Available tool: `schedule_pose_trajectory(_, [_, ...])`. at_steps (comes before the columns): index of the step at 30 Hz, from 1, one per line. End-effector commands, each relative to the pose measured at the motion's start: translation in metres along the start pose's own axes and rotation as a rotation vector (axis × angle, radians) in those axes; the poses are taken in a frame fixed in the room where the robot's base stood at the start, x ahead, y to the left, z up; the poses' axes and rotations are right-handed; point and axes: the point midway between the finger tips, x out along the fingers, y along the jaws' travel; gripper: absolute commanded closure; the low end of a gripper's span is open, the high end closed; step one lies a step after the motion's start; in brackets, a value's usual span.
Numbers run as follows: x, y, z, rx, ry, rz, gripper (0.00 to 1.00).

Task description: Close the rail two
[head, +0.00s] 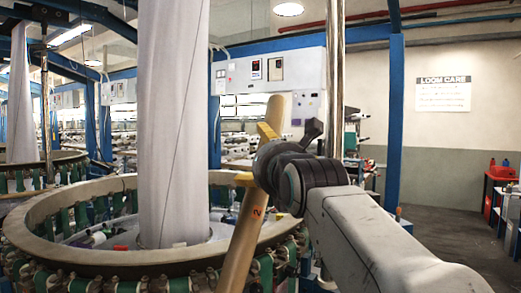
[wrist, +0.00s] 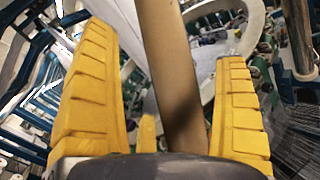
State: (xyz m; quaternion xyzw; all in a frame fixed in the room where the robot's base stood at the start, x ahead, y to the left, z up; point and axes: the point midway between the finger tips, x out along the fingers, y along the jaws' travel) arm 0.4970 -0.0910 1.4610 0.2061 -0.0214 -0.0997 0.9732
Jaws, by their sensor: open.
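Rail two is a tan wooden bar (head: 249,222) with a small "2" on it, leaning at a slant in front of the circular loom in the head view. My gripper (head: 256,154) is at its upper part, with one yellow finger above the other. In the wrist view, the rail (wrist: 168,60) runs between the two ridged yellow fingers of my gripper (wrist: 170,50). The gripper is open around the rail. My gripper and wrist hide part of the bar in the head view.
The loom's round rim (head: 75,258) is behind the rail, with a tall white fabric tube (head: 172,120) rising from its middle. A shiny metal post (head: 335,80) stands to the right of the rail. Free floor (head: 450,235) lies at the right.

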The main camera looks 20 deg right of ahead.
Motion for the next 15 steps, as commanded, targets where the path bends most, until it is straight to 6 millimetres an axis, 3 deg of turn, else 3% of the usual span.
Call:
schedule_pose_trajectory(6, [0.023,0.000,0.001,0.001,0.002,-0.001,0.09])
schedule_pose_trajectory(15, [0.036,0.000,0.000,0.002,0.000,0.000,0.09])
